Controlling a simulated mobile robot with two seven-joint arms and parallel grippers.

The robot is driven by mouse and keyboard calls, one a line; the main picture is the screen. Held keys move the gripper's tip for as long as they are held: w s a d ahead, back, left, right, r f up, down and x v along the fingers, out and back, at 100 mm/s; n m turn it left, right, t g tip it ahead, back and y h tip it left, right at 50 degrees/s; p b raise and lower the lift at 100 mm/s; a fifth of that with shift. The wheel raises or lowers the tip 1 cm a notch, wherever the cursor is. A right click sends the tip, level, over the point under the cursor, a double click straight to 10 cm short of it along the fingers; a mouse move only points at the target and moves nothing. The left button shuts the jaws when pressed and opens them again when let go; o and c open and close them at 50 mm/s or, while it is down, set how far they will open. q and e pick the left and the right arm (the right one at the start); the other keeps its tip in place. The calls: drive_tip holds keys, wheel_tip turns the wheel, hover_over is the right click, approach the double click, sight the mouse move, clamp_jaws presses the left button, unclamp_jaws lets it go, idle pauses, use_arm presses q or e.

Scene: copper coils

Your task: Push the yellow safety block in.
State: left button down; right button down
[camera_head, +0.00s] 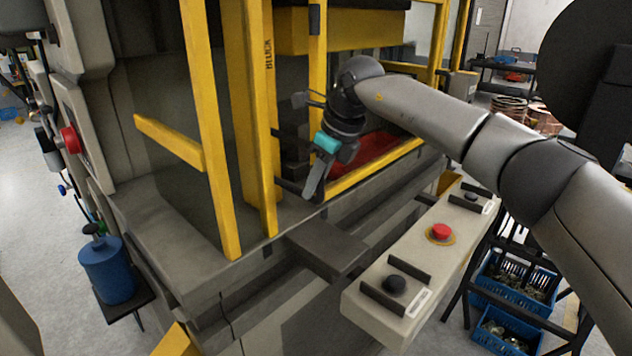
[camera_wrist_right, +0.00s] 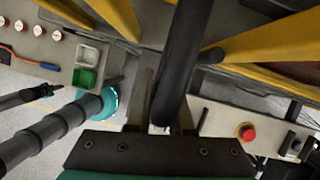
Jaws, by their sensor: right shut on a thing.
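Yellow guard bars stand at the front of the press, with a tall yellow upright (camera_head: 262,110) close to the left of my right gripper. My right gripper (camera_head: 312,188) points down in front of the guard. In the right wrist view it is shut on a dark round bar (camera_wrist_right: 182,65), which looks like a handle; the grip is partly hidden. Yellow bars (camera_wrist_right: 262,40) also show in that view, to the right of the dark bar. My left gripper does not show in the head view.
A control panel (camera_head: 415,265) with a red button (camera_head: 440,231) stands in front of the press. A blue container (camera_head: 108,270) is at the left. Blue crates (camera_head: 510,330) sit low at the right. A grey ledge (camera_head: 330,247) juts out below my right gripper.

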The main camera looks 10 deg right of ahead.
drive_tip(key=c, duration=1.3)
unclamp_jaws()
drive_tip(key=shift+w+a+r, duration=0.1)
drive_tip(key=shift+r, duration=0.1)
drive_tip(key=o, duration=0.3)
drive_tip(key=shift+w+a+f, duration=0.1)
drive_tip(key=shift+w, duration=0.05)
drive_tip(key=shift+o, duration=0.9)
drive_tip(key=v, duration=1.5)
drive_tip(key=shift+s+b, duration=0.2)
drive_tip(key=shift+b, duration=0.2)
